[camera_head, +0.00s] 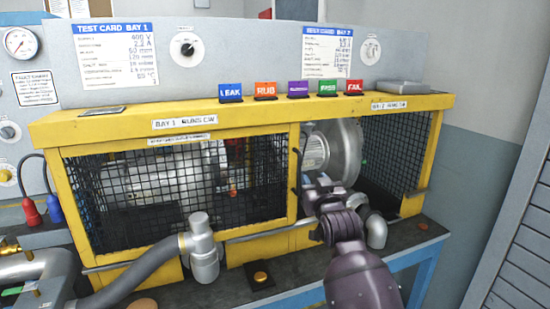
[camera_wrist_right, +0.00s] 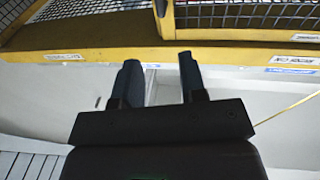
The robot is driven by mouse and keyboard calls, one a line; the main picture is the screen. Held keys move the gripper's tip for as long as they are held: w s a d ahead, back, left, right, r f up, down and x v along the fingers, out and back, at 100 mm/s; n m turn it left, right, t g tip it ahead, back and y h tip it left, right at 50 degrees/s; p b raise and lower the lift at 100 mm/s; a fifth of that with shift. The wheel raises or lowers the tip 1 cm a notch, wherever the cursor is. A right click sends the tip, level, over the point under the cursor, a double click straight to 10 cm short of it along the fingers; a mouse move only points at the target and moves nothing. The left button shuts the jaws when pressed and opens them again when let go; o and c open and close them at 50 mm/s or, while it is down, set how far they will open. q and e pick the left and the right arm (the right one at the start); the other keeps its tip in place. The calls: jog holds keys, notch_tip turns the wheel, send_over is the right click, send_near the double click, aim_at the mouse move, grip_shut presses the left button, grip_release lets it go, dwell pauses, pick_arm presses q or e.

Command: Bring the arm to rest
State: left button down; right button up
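My right arm (camera_head: 355,255), dark purple, comes in from the bottom right of the head view. Its right gripper (camera_head: 318,190) is in front of the opening of bay 2, by the yellow middle post. In the right wrist view the two dark fingers of the gripper (camera_wrist_right: 158,65) stand apart with nothing between them, so it is open. My left gripper is in neither view.
The yellow bench frame (camera_head: 235,122) has mesh over bay 1 (camera_head: 180,190). A silver blower (camera_head: 335,150) sits in bay 2. A grey hose (camera_head: 140,275) and elbow pipe (camera_head: 376,230) are in front. Coloured tags, including LEAK (camera_head: 230,92), line the top.

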jog(key=s+d+f+g+h, duration=0.1)
jog(key=s+d+f, duration=0.4)
jog(key=s+f, duration=0.45)
jog(key=s+d+f+g+h, duration=0.1)
jog(key=s+d+f, duration=0.4)
jog(key=s+f, duration=0.45)
jog(key=s+d+f+g, duration=0.2)
jog(key=s+d+f, duration=0.1)
jog(key=s+f, duration=0.6)
jog(key=s+d+f+m+g+h, duration=0.1)
jog(key=s+d+f+g, duration=0.2)
jog(key=s+f, duration=0.5)
jog(key=s, duration=0.4)
jog(key=shift+s+d+f+h, duration=0.15)
jog(key=shift+s+f+h, duration=0.15)
jog(key=shift+s+f, duration=0.05)
